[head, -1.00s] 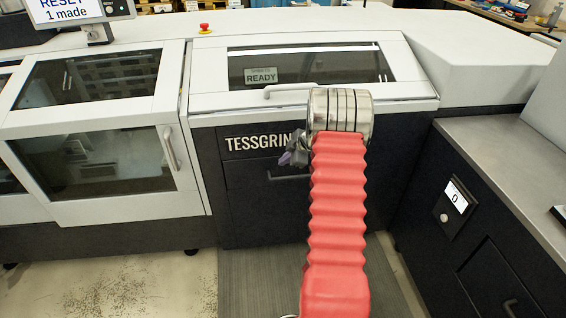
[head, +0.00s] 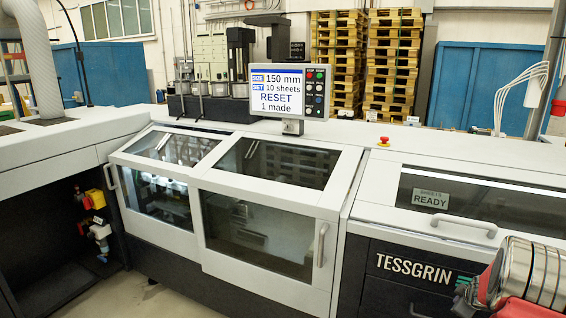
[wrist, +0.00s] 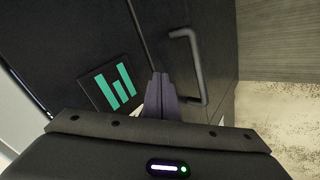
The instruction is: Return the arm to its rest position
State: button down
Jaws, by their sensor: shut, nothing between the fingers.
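My gripper shows in the wrist view (wrist: 160,92) as two dark purple-grey fingers. They are shut together with nothing between them. They point toward a dark machine panel bearing a green-striped logo (wrist: 113,88). A dark bar handle (wrist: 188,65) is just right of the fingers. In the head view my arm's metal wrist and red sleeve sit in the lower right corner, in front of the TESSGRIN panel (head: 425,268). The gripper there is mostly hidden behind the wrist and cut off by the frame edge.
The long white and dark machine carries a screen (head: 290,88) reading "RESET 1 made". It has glazed covers with handles (head: 322,245), a red button (head: 384,141) and a "READY" sign (head: 431,198). A dark open bay (head: 50,225) is at left. Pallets (head: 365,65) stand behind.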

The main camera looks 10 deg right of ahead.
jog(key=s+a+r+m+g+h, duration=0.2)
jog(key=s+a+r+m+g, duration=0.2)
jog(key=s+a+r+m, duration=0.55)
jog(key=s+a+r+n+t+y, duration=0.1)
jog(key=s+a+r, duration=0.4)
jog(key=a, duration=0.9)
jog(key=s+a+r+n+y, duration=0.1)
jog(key=s+a+r+y, duration=0.2)
jog(key=a, duration=1)
jog(key=s+a+r+n+t+y, duration=0.1)
jog(key=s+a+r+y, duration=0.1)
jog(key=s+a+r, duration=0.7)
jog(key=s+a, duration=0.2)
jog(key=a, duration=0.3)
jog(key=shift+a+t, duration=0.3)
jog(key=shift+a, duration=0.05)
